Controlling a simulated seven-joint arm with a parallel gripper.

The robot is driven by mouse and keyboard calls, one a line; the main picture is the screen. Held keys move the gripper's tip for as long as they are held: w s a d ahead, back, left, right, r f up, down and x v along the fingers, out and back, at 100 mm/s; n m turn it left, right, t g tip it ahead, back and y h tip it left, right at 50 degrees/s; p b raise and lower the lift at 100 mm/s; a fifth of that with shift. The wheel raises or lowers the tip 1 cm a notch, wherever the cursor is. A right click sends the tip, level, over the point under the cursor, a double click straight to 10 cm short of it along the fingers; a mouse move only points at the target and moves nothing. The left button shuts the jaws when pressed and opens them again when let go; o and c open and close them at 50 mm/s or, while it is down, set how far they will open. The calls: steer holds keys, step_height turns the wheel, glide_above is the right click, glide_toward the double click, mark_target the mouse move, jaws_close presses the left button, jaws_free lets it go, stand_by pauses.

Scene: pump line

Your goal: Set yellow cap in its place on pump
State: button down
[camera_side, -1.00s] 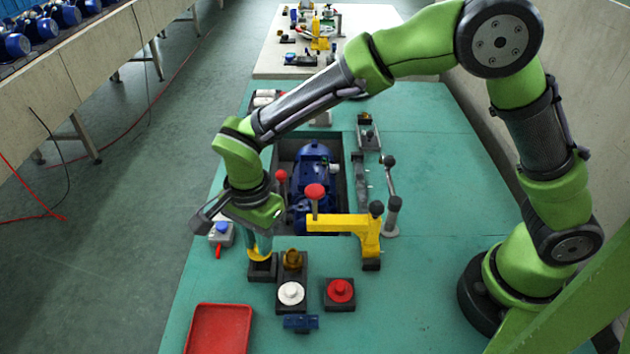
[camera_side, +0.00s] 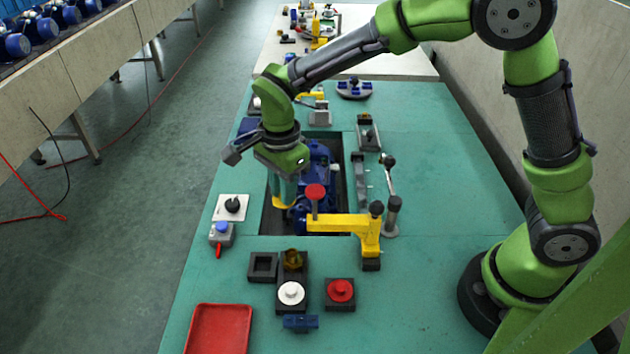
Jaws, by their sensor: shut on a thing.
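My gripper (camera_side: 285,189) is shut on the yellow cap (camera_side: 282,203) and holds it at the left side of the blue pump (camera_side: 320,172). The cap's lower rim shows below the fingers. The pump lies in a dark recess in the green table. My arm and the yellow clamp in front hide parts of the pump. I cannot tell whether the cap touches the pump. The black square holder (camera_side: 263,267) at the front is empty.
A yellow clamp arm (camera_side: 340,222) with a red knob (camera_side: 315,192) reaches over the recess close to my gripper. White (camera_side: 291,293) and red (camera_side: 340,291) caps sit in holders in front. A red tray (camera_side: 219,330) lies front left.

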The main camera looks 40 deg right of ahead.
steer(key=d+m, duration=0.1)
steer(key=d, duration=0.2)
steer(key=d+m, duration=0.1)
steer(key=d, duration=0.2)
steer(key=d+m, duration=0.1)
steer(key=d, duration=0.2)
steer(key=shift+w+r, duration=0.2)
steer(key=shift+r, duration=0.2)
steer(key=shift+s+d+f, duration=0.1)
steer(key=shift+s+f, duration=0.1)
steer(key=shift+f, duration=2.35)
steer(key=shift+f, duration=0.2)
steer(key=c, duration=1)
jaws_free()
steer(key=shift+o, duration=0.2)
steer(key=shift+r, duration=0.1)
steer(key=shift+r, duration=2.9)
